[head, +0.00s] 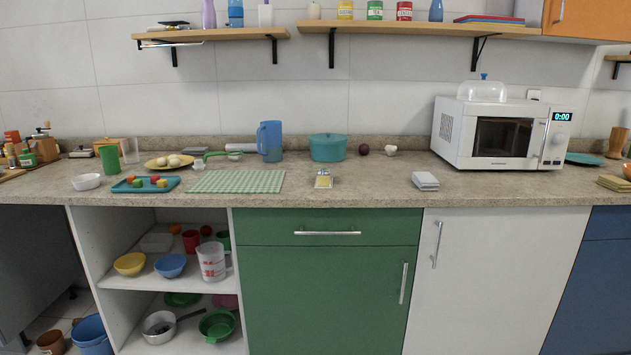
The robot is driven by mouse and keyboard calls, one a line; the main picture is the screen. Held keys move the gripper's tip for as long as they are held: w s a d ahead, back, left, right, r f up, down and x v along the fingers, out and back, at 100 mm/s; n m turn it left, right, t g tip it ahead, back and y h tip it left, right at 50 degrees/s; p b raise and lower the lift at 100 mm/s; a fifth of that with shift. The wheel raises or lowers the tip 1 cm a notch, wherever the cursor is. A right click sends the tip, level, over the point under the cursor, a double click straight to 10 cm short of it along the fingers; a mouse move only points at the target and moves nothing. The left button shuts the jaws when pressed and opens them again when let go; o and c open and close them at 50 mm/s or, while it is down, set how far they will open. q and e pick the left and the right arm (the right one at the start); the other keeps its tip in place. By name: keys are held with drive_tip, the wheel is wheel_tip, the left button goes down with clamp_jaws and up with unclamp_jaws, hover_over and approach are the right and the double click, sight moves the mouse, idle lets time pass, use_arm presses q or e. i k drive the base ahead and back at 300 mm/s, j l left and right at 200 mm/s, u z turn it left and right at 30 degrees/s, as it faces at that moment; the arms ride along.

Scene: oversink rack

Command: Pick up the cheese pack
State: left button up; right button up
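A small pale yellow pack with a whitish top edge (323,181), which looks like the cheese pack, lies near the front edge of the stone-look counter (380,184). It sits above the green drawer, between the checked green cloth (237,182) and a folded grey-white stack (425,181). Nothing covers it. Neither of my grippers shows in the head view.
Behind the pack stands a teal pot (327,148), with a blue pitcher (270,141) to its left. A white microwave (495,133) fills the counter at right. A blue tray (146,184) lies at left. Counter around the pack is clear. Wall shelves (410,29) hang above.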

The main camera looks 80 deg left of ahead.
sight(325, 179)
drive_tip(key=u, duration=2.5)
